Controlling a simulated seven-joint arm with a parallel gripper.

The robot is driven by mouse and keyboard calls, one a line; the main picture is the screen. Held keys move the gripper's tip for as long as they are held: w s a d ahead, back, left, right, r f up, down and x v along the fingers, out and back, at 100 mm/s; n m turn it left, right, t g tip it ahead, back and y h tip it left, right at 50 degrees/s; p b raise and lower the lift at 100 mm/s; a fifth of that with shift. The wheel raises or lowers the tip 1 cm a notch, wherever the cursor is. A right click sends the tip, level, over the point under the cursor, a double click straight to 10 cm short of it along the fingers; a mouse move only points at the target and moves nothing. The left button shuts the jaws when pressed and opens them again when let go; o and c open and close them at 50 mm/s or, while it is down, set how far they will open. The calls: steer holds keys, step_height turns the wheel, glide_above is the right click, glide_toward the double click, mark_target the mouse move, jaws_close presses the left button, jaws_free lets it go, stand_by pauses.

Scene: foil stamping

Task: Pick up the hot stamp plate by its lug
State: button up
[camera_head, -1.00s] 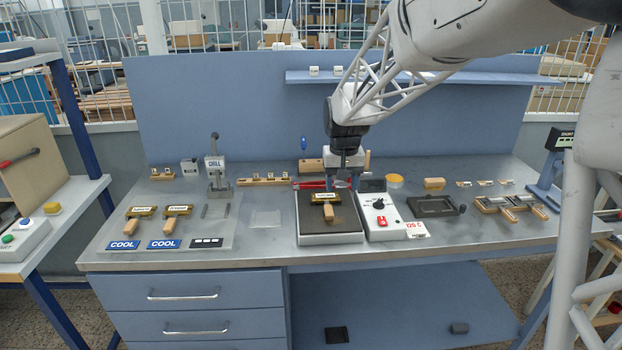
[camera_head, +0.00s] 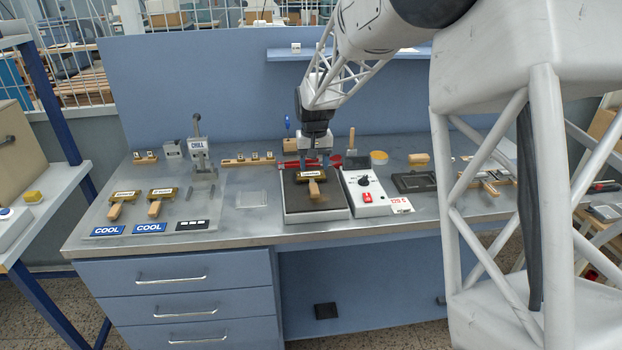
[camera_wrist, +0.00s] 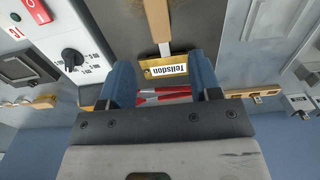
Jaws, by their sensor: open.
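The hot stamp plate (camera_head: 306,174) is brass with a white label and a wooden handle (camera_head: 314,189). It lies on the dark hotplate (camera_head: 331,205) at the middle of the bench. In the wrist view the plate (camera_wrist: 152,72) reads "Tellsdon", upside down, and its handle (camera_wrist: 158,20) runs away toward the top. A small pale tab (camera_wrist: 165,49) sits between handle and plate; I cannot tell whether it is the lug. My gripper (camera_head: 316,166) is above the plate's far side. In the wrist view its blue fingers (camera_wrist: 163,86) are apart, either side of the plate, with nothing held.
A control box (camera_head: 371,193) with a dial and red switch adjoins the hotplate on the right. Red-handled pliers (camera_head: 292,165) lie behind it. Two more stamp plates (camera_head: 162,193) lie at left by COOL signs. A chill press (camera_head: 202,162) stands behind them.

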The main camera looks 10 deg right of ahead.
mark_target(314, 185)
steer(key=shift+f, duration=1.1)
steer(key=shift+f, duration=0.1)
steer(key=shift+f, duration=2.5)
jaws_close()
